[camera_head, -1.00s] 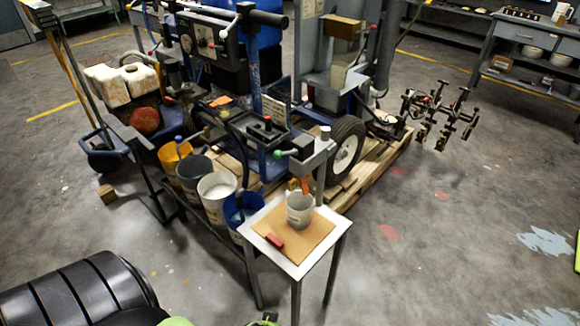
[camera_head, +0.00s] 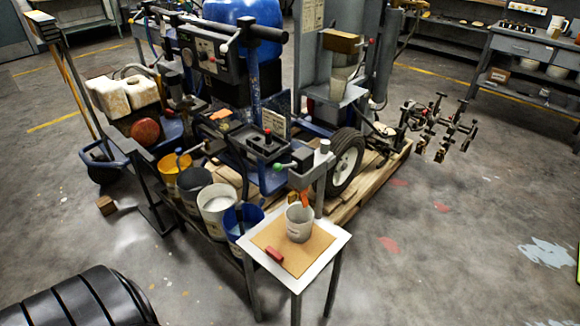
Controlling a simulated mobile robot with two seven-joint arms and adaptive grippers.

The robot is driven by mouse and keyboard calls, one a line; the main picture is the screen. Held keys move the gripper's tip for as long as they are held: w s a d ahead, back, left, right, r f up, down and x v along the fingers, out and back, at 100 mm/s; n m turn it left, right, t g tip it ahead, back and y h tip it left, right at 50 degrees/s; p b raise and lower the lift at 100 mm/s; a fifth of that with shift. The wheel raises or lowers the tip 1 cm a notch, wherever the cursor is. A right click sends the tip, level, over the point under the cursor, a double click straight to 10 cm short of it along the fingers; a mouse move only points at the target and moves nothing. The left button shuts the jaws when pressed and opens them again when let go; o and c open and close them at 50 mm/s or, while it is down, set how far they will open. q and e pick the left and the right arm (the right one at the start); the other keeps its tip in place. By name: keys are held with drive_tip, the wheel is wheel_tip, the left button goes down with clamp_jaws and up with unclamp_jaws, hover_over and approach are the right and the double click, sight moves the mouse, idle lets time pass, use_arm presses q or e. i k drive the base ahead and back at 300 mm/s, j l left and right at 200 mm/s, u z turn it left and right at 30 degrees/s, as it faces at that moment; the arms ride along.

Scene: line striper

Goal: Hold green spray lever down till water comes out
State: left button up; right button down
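The green spray lever (camera_head: 281,166) sticks out to the left from a grey post-mounted spray head (camera_head: 312,172). An orange nozzle (camera_head: 305,199) hangs below the head. A grey cup (camera_head: 299,222) stands upright under the nozzle on a brown board on a small white-edged table (camera_head: 283,285). A red block (camera_head: 275,255) lies on the board near its front left edge. I see no water coming from the nozzle. Neither of my grippers is in view, and nothing touches the lever.
A yellow bucket (camera_head: 172,186), a white bucket (camera_head: 214,207) and a blue bucket (camera_head: 233,225) stand left of the table. The striper machine (camera_head: 235,70) sits on a wooden pallet behind. A black ribbed shape (camera_head: 75,303) fills the lower left. The floor right of the table is clear.

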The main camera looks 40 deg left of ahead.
sight(277, 168)
drive_tip(key=i+l, duration=0.3)
drive_tip(key=i+u, duration=0.1)
drive_tip(key=u, duration=2.1)
